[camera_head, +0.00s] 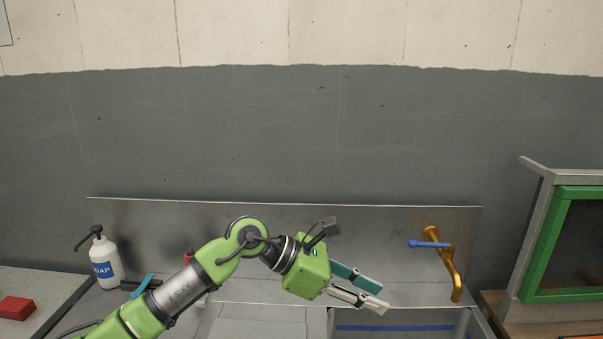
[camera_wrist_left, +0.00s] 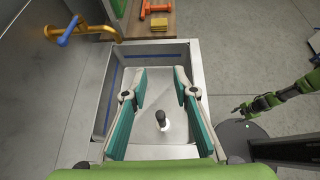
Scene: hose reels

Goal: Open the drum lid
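No drum or drum lid can be clearly made out in either view. My left gripper (camera_head: 379,297) reaches over the sink in the head view, pointing right and slightly down. In the left wrist view my left gripper (camera_wrist_left: 160,86) is open and empty, its two teal-lined fingers wide apart above the basin. A small upright piece with a black top and white lower part (camera_wrist_left: 162,121) shows between the fingers, apart from both. My right gripper (camera_wrist_left: 241,112) shows small at the right of the left wrist view, away from the basin; its opening is unclear.
The metal sink basin (camera_wrist_left: 188,50) has a brass tap (camera_head: 455,270) with a blue lever behind it. A soap bottle (camera_head: 105,262) stands at the left. A red block (camera_head: 16,308) lies on the left counter. A green-framed cabinet (camera_head: 565,245) stands at the right.

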